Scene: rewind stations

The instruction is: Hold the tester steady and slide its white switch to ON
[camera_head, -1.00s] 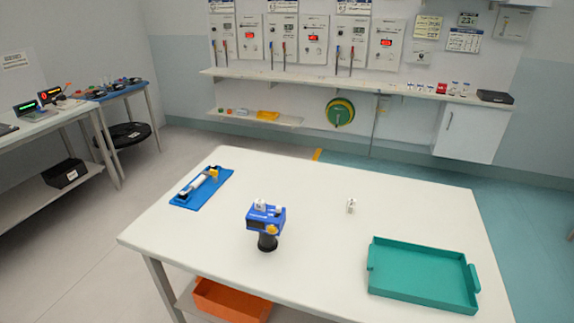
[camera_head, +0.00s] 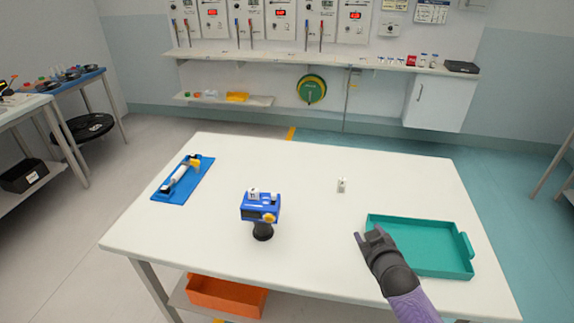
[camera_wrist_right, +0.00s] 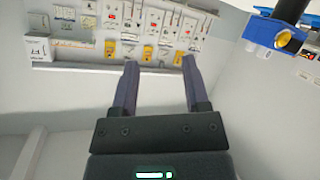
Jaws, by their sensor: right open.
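The blue tester (camera_head: 260,205) stands upright on a black round stand in the front middle of the white table (camera_head: 310,160). It has a yellow knob on its front and small white parts on top; I cannot tell the switch or its setting. A blue body with a yellow knob, seemingly the tester, shows at the top right of the right wrist view (camera_wrist_right: 275,35). My right gripper (camera_head: 366,238) is open and empty, to the right of the tester and beside the teal tray, apart from the tester. It also shows in the right wrist view (camera_wrist_right: 160,64). My left gripper is not in view.
The teal tray (camera_head: 425,246) lies at the table's right. A small white item (camera_head: 342,185) stands behind the gripper. A blue mat (camera_head: 166,190) with a white and yellow tool lies at the left. An orange bin (camera_head: 228,297) sits below the table.

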